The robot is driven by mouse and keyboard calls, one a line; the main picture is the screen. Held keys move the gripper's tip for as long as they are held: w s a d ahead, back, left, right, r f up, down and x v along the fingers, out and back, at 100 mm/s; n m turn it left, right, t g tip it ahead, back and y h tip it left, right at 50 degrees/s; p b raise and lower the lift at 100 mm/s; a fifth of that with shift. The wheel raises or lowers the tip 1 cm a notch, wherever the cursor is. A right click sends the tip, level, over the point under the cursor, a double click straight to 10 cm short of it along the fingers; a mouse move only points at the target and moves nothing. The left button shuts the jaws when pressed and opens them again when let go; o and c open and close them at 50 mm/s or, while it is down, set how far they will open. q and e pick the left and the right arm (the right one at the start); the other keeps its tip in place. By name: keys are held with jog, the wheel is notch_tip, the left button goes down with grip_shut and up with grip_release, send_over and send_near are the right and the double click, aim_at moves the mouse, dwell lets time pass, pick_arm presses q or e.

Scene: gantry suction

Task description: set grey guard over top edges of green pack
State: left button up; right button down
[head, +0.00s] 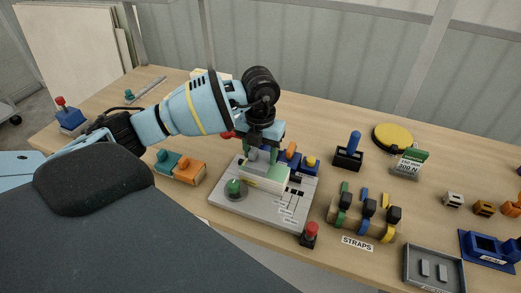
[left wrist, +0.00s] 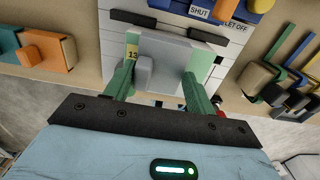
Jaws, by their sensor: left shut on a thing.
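The green pack (head: 276,179) is a pale green block standing on a light grey station board (head: 225,213) near the front of the bench. The grey guard (left wrist: 165,55) shows in the left wrist view as a grey plate with a raised rounded lug, between my green fingers. My left gripper (head: 262,153) comes down from above over the pack and is shut on the guard. My right gripper is out of view.
A green dome (head: 235,187) stands on the board left of the pack. Blue blocks with orange and yellow knobs (head: 311,162) stand behind it. A teal and orange block (head: 187,168) is at left, a red button (head: 310,233) at front, and a strap rack (head: 362,218) at right.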

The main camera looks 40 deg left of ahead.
aim_at(260, 160)
pick_arm(q)
jog(key=shift+f, duration=0.7)
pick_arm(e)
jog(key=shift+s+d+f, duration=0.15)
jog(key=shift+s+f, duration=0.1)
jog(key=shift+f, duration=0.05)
pick_arm(q)
jog(key=shift+f, duration=0.5)
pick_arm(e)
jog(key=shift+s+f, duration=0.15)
pick_arm(q)
jog(key=o, duration=1)
jog(key=shift+o, duration=0.2)
jog(key=shift+r, duration=0.1)
notch_tip(260, 160, up, 8)
jog(key=shift+f, duration=0.2)
